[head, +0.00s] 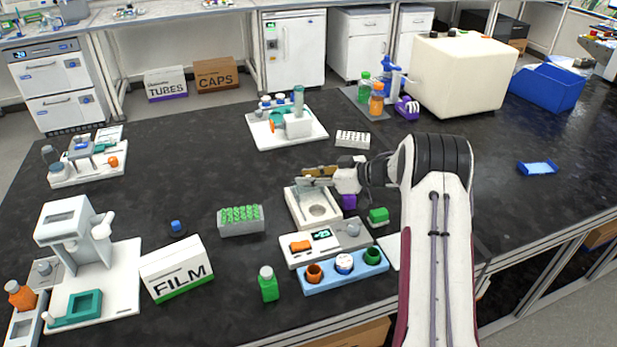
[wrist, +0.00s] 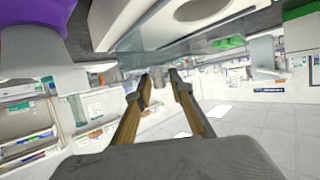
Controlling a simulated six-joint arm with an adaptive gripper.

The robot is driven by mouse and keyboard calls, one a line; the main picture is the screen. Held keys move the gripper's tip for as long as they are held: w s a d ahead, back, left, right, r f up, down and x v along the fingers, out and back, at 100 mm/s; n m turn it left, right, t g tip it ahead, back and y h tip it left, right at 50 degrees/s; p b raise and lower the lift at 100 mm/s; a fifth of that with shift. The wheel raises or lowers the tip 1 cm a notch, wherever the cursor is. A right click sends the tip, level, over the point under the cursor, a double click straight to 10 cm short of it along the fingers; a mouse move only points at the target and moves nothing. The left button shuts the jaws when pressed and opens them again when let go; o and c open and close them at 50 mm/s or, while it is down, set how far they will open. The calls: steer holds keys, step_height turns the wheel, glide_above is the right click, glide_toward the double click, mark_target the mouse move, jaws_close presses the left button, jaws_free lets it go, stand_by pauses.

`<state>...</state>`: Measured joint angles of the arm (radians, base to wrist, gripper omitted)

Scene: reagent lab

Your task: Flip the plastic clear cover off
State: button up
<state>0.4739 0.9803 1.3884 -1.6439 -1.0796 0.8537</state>
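A white device (head: 316,211) with a round well in its top stands at the table's middle. In the wrist view its pale body and round opening (wrist: 192,10) fill the top. My gripper (head: 312,173) lies sideways at the device's back edge, fingers pointing left. The wrist view shows the two tan fingers (wrist: 159,83) apart, with a gap between the tips. A pale greyish edge shows just under the fingers in the head view; I cannot tell whether it is the clear cover or whether a finger touches it.
A scale-like unit (head: 322,247) and a blue tray (head: 330,281) with round pots stand in front of the device. A green block (head: 378,216) and a purple block (head: 349,202) are close on its right. A green tube rack (head: 241,219) is left. A white rack (head: 353,139) is behind.

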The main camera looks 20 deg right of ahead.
jaws_close()
steer(key=shift+s, duration=3.65)
steer(key=shift+s+f, duration=0.1)
steer(key=shift+s, duration=0.25)
steer(key=shift+o, duration=1.9)
jaws_free()
steer(key=shift+s, duration=0.1)
steer(key=shift+o, duration=0.3)
